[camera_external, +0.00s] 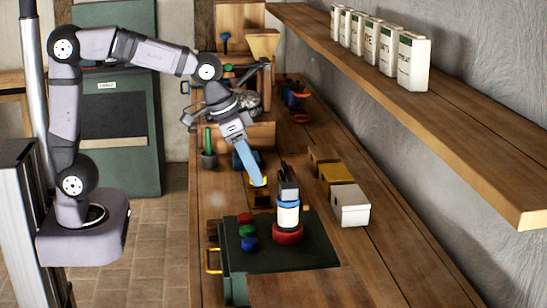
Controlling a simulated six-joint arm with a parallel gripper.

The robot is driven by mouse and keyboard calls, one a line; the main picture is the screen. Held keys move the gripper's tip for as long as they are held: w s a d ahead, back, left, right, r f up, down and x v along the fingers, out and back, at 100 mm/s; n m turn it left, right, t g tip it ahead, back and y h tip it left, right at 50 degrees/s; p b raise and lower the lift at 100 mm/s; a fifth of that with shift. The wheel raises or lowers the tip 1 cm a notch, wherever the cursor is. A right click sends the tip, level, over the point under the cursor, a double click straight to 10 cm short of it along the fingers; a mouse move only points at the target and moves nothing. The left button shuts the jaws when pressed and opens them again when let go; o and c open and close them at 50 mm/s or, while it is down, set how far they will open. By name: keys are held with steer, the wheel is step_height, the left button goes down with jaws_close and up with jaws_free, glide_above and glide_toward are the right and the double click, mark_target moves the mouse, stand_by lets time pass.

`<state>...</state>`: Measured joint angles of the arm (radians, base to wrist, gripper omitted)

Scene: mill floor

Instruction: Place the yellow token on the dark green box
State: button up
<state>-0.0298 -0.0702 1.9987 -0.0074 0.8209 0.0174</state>
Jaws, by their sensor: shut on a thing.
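The yellow token (261,183) shows as a small yellow patch at the tips of my gripper (258,181). My gripper points down with long blue fingers and is shut on the token, which is partly hidden by them. The wooden bench is behind and below it; I cannot tell the height between them. The dark green box (300,260) is nearer the camera, below my gripper in the picture. On its top at the left are a red token (245,218), a green token (247,230) and a blue token (249,244).
A red, white and blue lamp-like stack (288,217) stands at the box's back edge, close to my gripper. Right of it are a white box (350,205) and a yellow box (337,178). A wall shelf (450,130) holds several white packets. The box's top front is clear.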

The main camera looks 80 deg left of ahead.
steer(key=s+d+f, duration=0.3)
steer(key=s, duration=0.2)
steer(key=m+h+p, duration=0.1)
steer(key=m+p, duration=0.1)
steer(key=m, duration=0.1)
glide_above(253, 271)
steer(key=s, duration=0.1)
steer(key=shift+s+a+f+p, duration=0.15)
steer(key=shift+f+p, duration=0.2)
steer(key=shift+f, duration=2.15)
steer(key=shift+s+a+f+p, duration=0.1)
steer(key=shift+f+p, duration=0.25)
steer(key=shift+f, duration=2.1)
steer(key=shift+f, duration=0.2)
steer(key=o, duration=0.7)
steer(key=shift+r, duration=0.1)
